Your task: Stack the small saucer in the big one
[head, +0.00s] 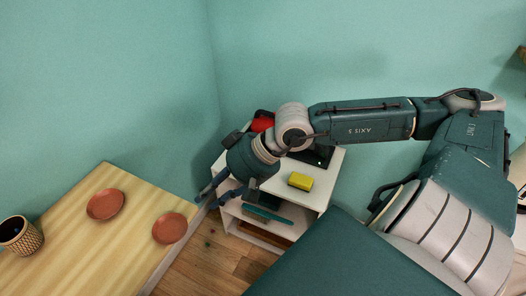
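Two reddish-brown saucers lie apart on the light wooden table at the left. The left saucer (105,204) looks slightly larger in the picture and is probably the big one. The right saucer (170,228) looks slightly smaller and lies near the table's right edge. My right gripper (209,203) is in the air to the right of the right saucer, beyond the table edge in the picture. Its dark fingers are spread with nothing between them. My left gripper is out of view.
A woven-patterned cup (20,236) stands on the wooden table (75,245) at the far left. A white shelf unit (322,186) behind my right arm holds a yellow block (300,181), a red object (262,122) and dark items. Teal walls close off the back.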

